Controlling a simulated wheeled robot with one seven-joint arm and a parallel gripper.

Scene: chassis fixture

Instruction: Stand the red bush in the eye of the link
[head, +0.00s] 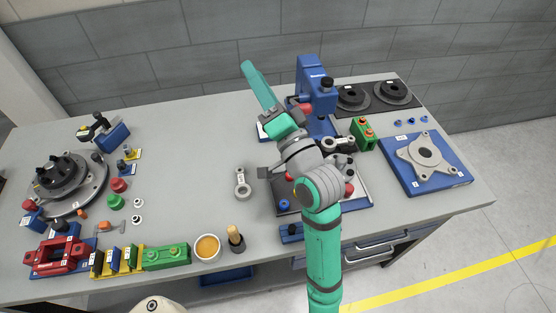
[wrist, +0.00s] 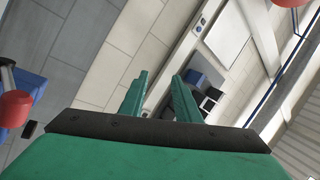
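A small flanged red bush (head: 119,185) stands on the left part of the bench, just behind a similar green one. My gripper (wrist: 160,77) is raised and tilted, well away from both. In the wrist view its two green fingers stand apart with nothing between them. In the head view it points up and to the left (head: 260,86). The wrist view shows neither bush nor link.
A fixture plate (head: 365,195) is partly hidden beneath my arm, with a blue press (head: 313,85) behind. An orange-filled bowl (head: 207,248) and a wooden-handled tool (head: 236,240) stand at the front. A round chassis hub (head: 62,180) is at left. The back middle of the bench is clear.

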